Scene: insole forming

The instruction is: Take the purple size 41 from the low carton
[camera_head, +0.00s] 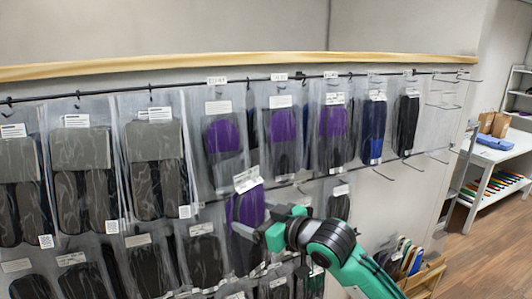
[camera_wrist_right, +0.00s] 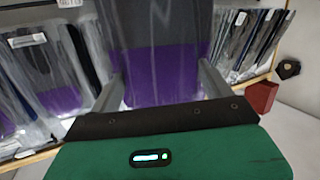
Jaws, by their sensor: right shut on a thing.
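My right gripper (camera_head: 252,226) is shut on a purple and dark insole pack (camera_head: 246,204) with a white label at its top. It holds the pack upright in front of the lower row of the wall rack. In the right wrist view the same pack (camera_wrist_right: 165,75) stands between the two fingers, grey at the top and purple below. Its size print is too small to read. A low carton (camera_head: 428,276) with several upright coloured pieces stands at the lower right, partly hidden by my right arm. My left gripper is not in view.
Clear bags of dark, purple and blue insoles hang on the rack rail (camera_head: 130,90), close behind the held pack. Empty hooks (camera_head: 440,105) stick out at the rack's right end. A white shelf table (camera_head: 498,148) stands further right, with open wooden floor before it.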

